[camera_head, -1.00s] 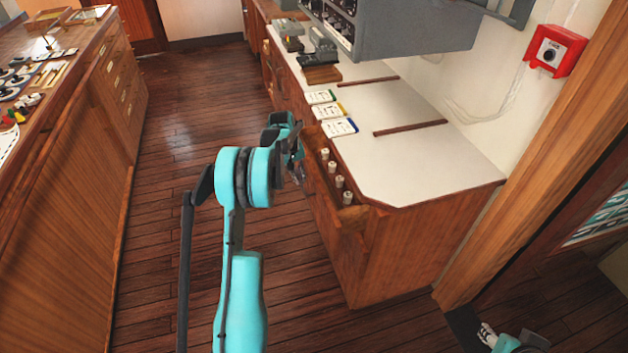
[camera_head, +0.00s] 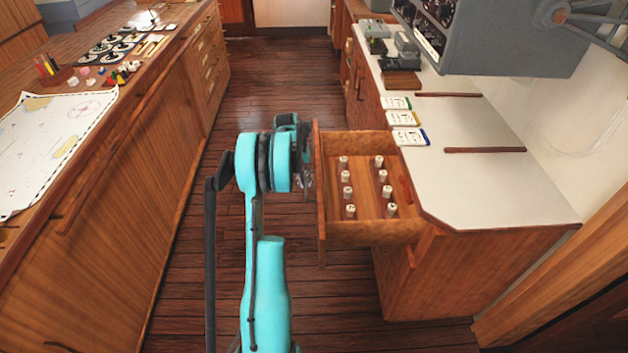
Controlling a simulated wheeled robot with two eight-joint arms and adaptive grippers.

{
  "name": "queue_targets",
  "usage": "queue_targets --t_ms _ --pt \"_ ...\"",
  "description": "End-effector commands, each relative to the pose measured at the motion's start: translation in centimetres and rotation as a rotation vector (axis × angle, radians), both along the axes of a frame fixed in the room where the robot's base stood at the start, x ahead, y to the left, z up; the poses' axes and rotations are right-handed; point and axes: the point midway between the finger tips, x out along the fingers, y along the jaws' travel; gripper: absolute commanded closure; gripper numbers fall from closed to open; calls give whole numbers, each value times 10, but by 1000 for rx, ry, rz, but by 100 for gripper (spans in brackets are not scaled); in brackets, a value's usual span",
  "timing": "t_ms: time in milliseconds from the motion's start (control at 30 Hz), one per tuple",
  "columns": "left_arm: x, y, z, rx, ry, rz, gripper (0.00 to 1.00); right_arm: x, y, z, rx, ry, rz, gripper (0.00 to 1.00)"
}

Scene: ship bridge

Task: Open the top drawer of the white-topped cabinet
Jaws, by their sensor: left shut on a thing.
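The white-topped cabinet (camera_head: 480,182) stands on the right. Its top drawer (camera_head: 366,228) is pulled well out to the left, and its wooden inside shows. Several small pale cylinders with dark marks (camera_head: 347,191) stand upright in two rows in the drawer. My left gripper (camera_head: 306,176) is at the outer side of the drawer front, shut on the drawer's handle, which the gripper mostly hides. My right gripper is out of view.
A wooden chart counter (camera_head: 150,150) runs along the left, with a map (camera_head: 50,140) and small items on it. Cards (camera_head: 405,118) lie on the white top. A grey console (camera_head: 490,40) overhangs it. Floor (camera_head: 270,80) between the counters is clear.

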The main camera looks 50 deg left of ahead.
Motion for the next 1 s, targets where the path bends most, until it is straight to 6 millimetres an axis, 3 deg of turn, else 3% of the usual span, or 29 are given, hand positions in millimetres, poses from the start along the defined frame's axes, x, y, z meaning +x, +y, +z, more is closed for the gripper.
queue_targets --t_ms 433,500,833,1000 --pt "-3 3 -1 1 1 0 100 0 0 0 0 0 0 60" --pt "-3 3 -1 1 1 0 82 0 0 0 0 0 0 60" --pt "-3 3 2 0 0 0 82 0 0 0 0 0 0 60" --pt "-7 6 22 0 0 1 82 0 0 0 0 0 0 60"
